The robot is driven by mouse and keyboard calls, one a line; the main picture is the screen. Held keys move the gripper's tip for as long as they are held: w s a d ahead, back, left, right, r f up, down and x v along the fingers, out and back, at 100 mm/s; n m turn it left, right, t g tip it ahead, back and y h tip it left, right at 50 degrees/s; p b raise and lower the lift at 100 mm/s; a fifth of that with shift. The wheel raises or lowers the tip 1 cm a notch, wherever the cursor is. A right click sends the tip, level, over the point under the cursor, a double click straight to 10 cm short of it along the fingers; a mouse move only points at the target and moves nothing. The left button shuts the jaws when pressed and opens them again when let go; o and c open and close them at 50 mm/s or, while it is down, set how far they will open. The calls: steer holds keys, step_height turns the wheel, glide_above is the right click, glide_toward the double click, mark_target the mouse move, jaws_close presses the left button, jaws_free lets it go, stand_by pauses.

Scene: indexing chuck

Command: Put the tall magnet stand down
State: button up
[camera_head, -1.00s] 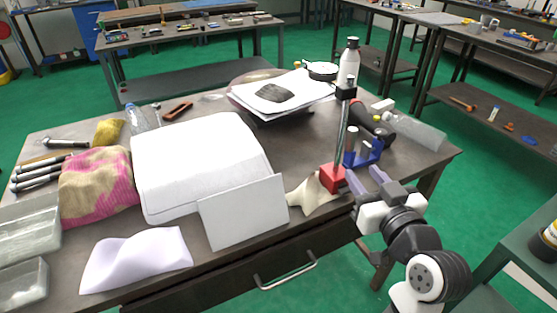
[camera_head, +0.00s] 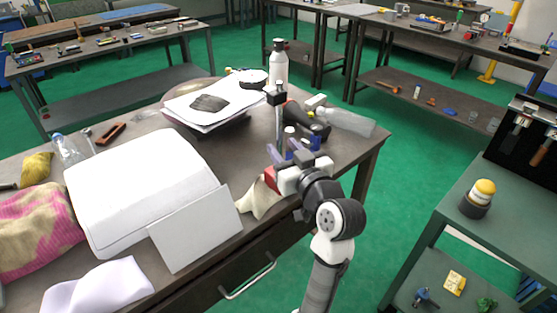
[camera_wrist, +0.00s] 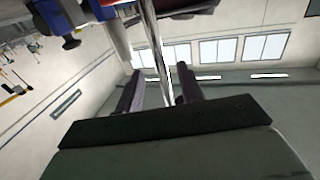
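The tall magnet stand has a red base (camera_head: 270,178), a bright upright rod (camera_head: 279,120) and a black clamp at its top. It stands near the right end of the dark table, its base partly hidden by my gripper and a beige cloth. My gripper (camera_head: 286,151) is at the stand's lower rod, its purple fingers pointing away from my body. In the wrist view the rod (camera_wrist: 150,32) runs between the two spread fingers (camera_wrist: 158,74), nearer the right one. A gap shows beside the rod, so the gripper looks open around it.
The beige cloth (camera_head: 257,197) lies against the base. A blue holder (camera_head: 311,141), a white bottle (camera_head: 280,66) and a clear bottle (camera_head: 346,121) are close behind. A white panel (camera_head: 196,229) leans to the left. The table's front edge is near.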

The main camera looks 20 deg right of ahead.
mark_target(280, 147)
steer(key=w, duration=0.1)
steer(key=w+p, duration=0.1)
steer(key=w, duration=0.2)
steer(key=shift+a+f, duration=0.1)
steer(key=shift+a, duration=0.25)
jaws_close()
stand_by(0.9)
